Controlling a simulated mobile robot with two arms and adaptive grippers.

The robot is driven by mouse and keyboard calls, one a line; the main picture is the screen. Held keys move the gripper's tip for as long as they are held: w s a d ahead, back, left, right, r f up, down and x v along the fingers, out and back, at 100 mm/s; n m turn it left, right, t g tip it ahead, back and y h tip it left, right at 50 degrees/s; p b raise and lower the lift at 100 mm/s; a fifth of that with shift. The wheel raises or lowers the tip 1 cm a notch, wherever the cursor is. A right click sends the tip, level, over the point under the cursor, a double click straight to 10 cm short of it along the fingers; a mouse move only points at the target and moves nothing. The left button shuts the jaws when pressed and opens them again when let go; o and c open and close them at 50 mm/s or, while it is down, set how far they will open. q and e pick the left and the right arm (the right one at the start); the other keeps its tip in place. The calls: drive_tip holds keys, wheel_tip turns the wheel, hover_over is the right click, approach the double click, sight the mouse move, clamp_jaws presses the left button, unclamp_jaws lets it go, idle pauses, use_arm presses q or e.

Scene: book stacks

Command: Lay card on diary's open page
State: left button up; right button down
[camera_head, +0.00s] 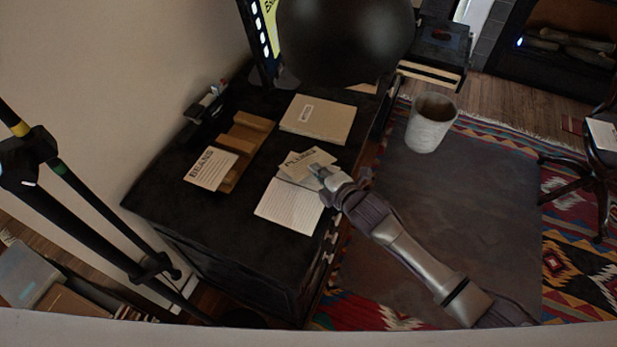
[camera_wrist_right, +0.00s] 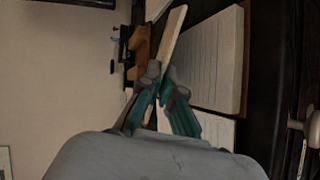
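The open diary (camera_head: 290,206) lies on the black desk, its lined page facing up; lined paper (camera_wrist_right: 212,65) also shows in the wrist view. A tan card lettered "PLUMS" (camera_head: 299,160) is over the diary's far part, partly covering it. My right gripper (camera_head: 320,172) is at the card's right end. In the wrist view the right gripper (camera_wrist_right: 163,92) has its teal fingers shut on the card (camera_wrist_right: 172,42), which shows nearly edge-on. I cannot tell whether the card touches the page. My left gripper is not in view.
A "BEANS" card (camera_head: 211,168) leans on a wooden holder (camera_head: 245,143) left of the diary. A closed notebook (camera_head: 318,118) lies behind. A dark round lamp shade (camera_head: 345,38) hangs over the desk's back. A bin (camera_head: 431,122) stands at right. The desk's front left is clear.

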drive_tip(key=shift+f, duration=0.45)
drive_tip(key=c, duration=1.5)
unclamp_jaws()
drive_tip(key=p+v, duration=0.5)
drive_tip(key=v, duration=0.2)
drive_tip(key=shift+r+p, duration=0.15)
drive_tip(key=shift+p, duration=0.2)
drive_tip(key=shift+s+d, duration=0.25)
drive_tip(key=shift+s, duration=0.15)
drive_tip(key=shift+r, duration=0.1)
